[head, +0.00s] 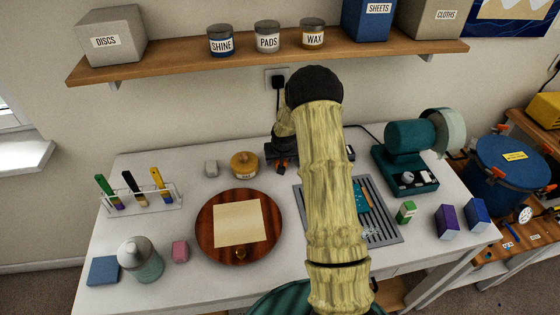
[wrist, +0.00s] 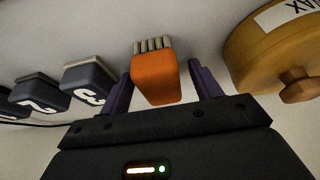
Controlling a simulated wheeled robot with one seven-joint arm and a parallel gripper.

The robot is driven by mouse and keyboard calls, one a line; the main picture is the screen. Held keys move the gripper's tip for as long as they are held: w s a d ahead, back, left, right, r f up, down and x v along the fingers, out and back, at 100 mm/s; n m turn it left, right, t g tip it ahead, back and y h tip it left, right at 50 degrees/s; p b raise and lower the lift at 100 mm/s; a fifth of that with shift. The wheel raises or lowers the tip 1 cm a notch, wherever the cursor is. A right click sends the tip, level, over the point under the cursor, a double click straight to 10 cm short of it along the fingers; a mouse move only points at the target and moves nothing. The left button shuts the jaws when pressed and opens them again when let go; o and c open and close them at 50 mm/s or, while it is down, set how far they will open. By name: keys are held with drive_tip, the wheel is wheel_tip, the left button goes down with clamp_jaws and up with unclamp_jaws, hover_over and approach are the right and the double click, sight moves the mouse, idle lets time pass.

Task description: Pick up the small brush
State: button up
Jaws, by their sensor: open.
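The small brush, an orange block with pale bristles, shows in the wrist view (wrist: 155,78). It lies between the two purple fingers of my gripper (wrist: 163,85), with a gap visible at the sides. My gripper is open. In the head view my gripper (head: 281,152) is low at the back of the white table, right of the yellow tin. A bit of orange shows under it there; the rest of the brush is hidden by my gripper and arm.
A yellow tin (wrist: 270,55) with a wooden knob stands close beside my gripper. Dark numbered blocks (wrist: 90,82) are on the other side in the wrist view. A round wooden board (head: 210,256) lies in front. A green grinder (head: 408,140) stands right. A shelf (head: 260,60) hangs above.

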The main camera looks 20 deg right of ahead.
drive_tip(key=c, duration=1.1)
drive_tip(key=shift+r, duration=0.1)
wheel_tip(320, 180, up, 10)
drive_tip(key=shift+f+b, duration=0.1)
drive_tip(key=shift+b, duration=0.85)
drive_tip(key=o, duration=0.4)
drive_tip(key=shift+c, duration=1.3)
